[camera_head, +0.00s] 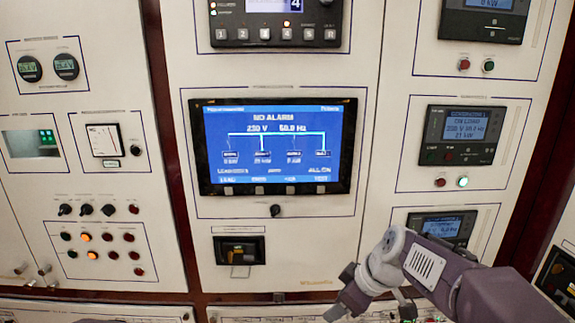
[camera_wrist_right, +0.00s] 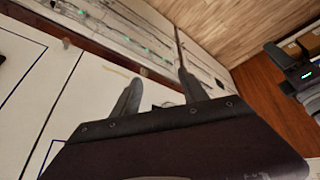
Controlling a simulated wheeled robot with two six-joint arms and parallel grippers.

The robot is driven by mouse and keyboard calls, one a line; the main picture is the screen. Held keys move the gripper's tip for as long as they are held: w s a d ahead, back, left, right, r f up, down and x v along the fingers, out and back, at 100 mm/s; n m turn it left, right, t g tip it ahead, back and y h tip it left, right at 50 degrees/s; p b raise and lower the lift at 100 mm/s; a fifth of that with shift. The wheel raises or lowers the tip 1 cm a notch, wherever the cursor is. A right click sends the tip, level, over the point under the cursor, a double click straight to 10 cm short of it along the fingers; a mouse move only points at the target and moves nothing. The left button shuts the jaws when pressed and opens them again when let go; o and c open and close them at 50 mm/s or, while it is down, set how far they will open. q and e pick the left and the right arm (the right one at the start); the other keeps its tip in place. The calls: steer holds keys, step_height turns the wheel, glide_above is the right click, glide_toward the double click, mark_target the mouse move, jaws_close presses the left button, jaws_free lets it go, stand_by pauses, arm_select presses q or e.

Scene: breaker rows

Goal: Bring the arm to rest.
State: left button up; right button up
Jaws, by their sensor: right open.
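My right arm (camera_head: 430,265) comes in from the lower right in the head view, in front of the lower right part of the panel. Its wrist hangs near the bottom edge, and the gripper's tips are hard to make out there. In the right wrist view my right gripper (camera_wrist_right: 156,88) shows two grey fingers spread apart with nothing between them. A white panel face lies beyond them, and no contact shows. My left gripper is not in view.
The cabinet wall holds a large blue screen (camera_head: 275,146) reading "NO ALARM". Below it is a black breaker (camera_head: 239,250) in a frame. Knobs and lamps (camera_head: 97,210) stand out at left; smaller displays (camera_head: 463,136) are at right. Wooden floor (camera_wrist_right: 235,22) shows in the wrist view.

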steer(key=s+d+f+m+g+h, duration=0.1)
steer(key=s+d+f+m, duration=0.2)
steer(key=s+f+m, duration=0.2)
steer(key=s+d+f+m+g+h, duration=0.1)
steer(key=s+f+m, duration=0.4)
steer(key=s+f, duration=0.5)
steer(key=shift+d+f+m+g+h, duration=0.35)
steer(key=shift+d+f+h, duration=0.35)
steer(key=shift+d, duration=0.35)
